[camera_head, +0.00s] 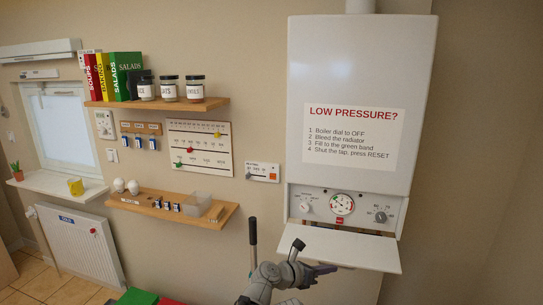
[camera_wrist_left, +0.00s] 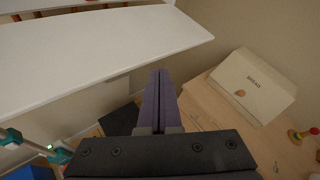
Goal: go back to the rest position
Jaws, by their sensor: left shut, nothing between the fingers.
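My left gripper (camera_head: 326,268) is in front of the boiler's lowered white flap (camera_head: 345,248), at the bottom middle of the head view. In the left wrist view its two dark fingers (camera_wrist_left: 157,78) lie together, shut with nothing between them. The flap (camera_wrist_left: 90,50) fills the upper left of that view, close to the fingers; I cannot tell the exact gap. My right gripper is in neither view.
The white boiler (camera_head: 360,90) hangs on the wall above, its dials exposed. Shelves (camera_head: 160,207) and a radiator (camera_head: 80,240) are at left. In the wrist view, a bread box (camera_wrist_left: 252,85) stands on a wooden counter (camera_wrist_left: 215,110) at right.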

